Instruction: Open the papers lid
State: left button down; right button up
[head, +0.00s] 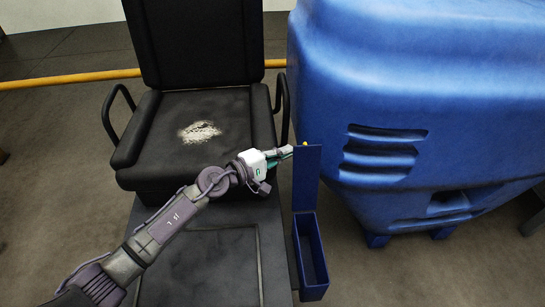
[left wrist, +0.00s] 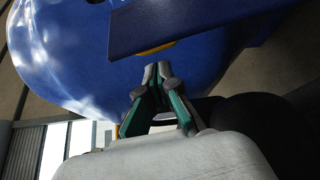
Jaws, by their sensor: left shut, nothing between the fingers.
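A narrow dark blue box (head: 311,262) stands beside the seat's platform in the head view, its top open and its inside showing empty. Its flat blue lid (head: 307,180) stands upright at the far end of the box. My left gripper (head: 286,152) is just left of the lid's upper part, shut and empty. In the left wrist view its fingertips (left wrist: 157,72) are together, below the edge of a dark blue panel (left wrist: 190,28) that looks like the lid. I cannot tell whether the fingertips touch it. My right gripper is out of view.
A black seat (head: 165,125) with a worn pale patch is left of the box. A large blue moulded body (head: 440,80) stands close on the right. A yellow rail (head: 70,79) runs behind the seat. Open floor (head: 400,275) lies at the lower right.

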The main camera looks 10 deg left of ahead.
aim_at(296, 154)
pick_arm(q)
jog(key=shift+x, duration=1.7)
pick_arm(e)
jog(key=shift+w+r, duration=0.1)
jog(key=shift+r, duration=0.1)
pick_arm(q)
jog(key=shift+s+r, duration=0.1)
jog(key=shift+s, duration=0.05)
jog(key=shift+s+r+p, duration=0.25)
jog(key=shift+s+p, duration=0.1)
jog(key=shift+s, duration=0.05)
jog(key=shift+s+d+r+b, duration=0.1)
jog(key=shift+s+d+b, duration=0.2)
jog(key=shift+s, duration=0.45)
jog(key=shift+s+r+m+t, duration=0.25)
jog(key=shift+m+t, duration=0.15)
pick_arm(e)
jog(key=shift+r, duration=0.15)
pick_arm(q)
jog(key=shift+a+f+b, duration=0.1)
jog(key=shift+b, duration=0.2)
